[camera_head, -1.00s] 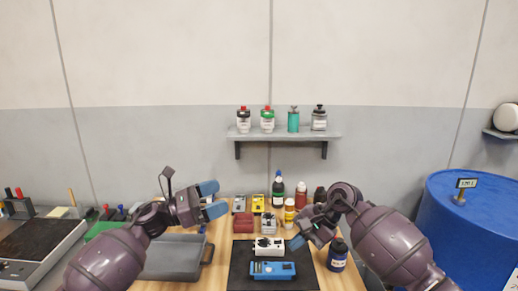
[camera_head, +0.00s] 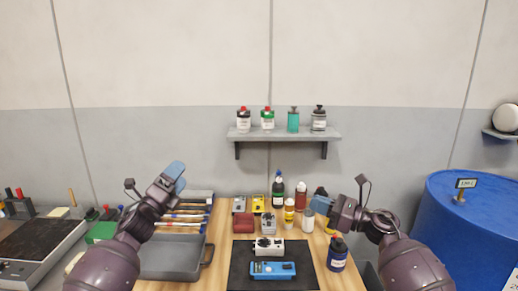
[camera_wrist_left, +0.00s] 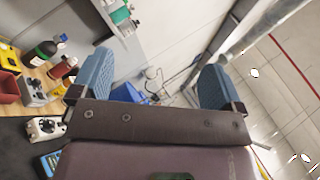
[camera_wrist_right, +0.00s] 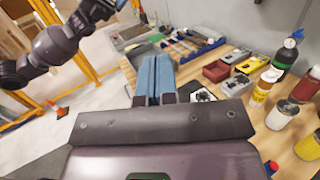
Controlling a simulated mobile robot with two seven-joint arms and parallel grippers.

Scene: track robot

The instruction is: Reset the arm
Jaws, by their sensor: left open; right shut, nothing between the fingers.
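My left gripper (camera_head: 174,177) is raised over the left part of the bench, its blue fingers pointing up and to the right. In the left wrist view its two blue fingers (camera_wrist_left: 152,85) are wide apart with nothing between them. My right gripper (camera_head: 321,202) is over the right part of the bench, beside the bottles, and its fingertips are small in the head view. In the right wrist view its blue fingers (camera_wrist_right: 155,76) are together with nothing between them.
A blue box (camera_head: 273,270) and a white box (camera_head: 268,247) sit on a dark mat (camera_head: 241,262). A grey tray (camera_head: 169,264) lies to the left. Bottles such as a dark blue one (camera_head: 337,257) stand on the right. A wall shelf (camera_head: 284,134) and blue barrel (camera_head: 468,230) are beyond.

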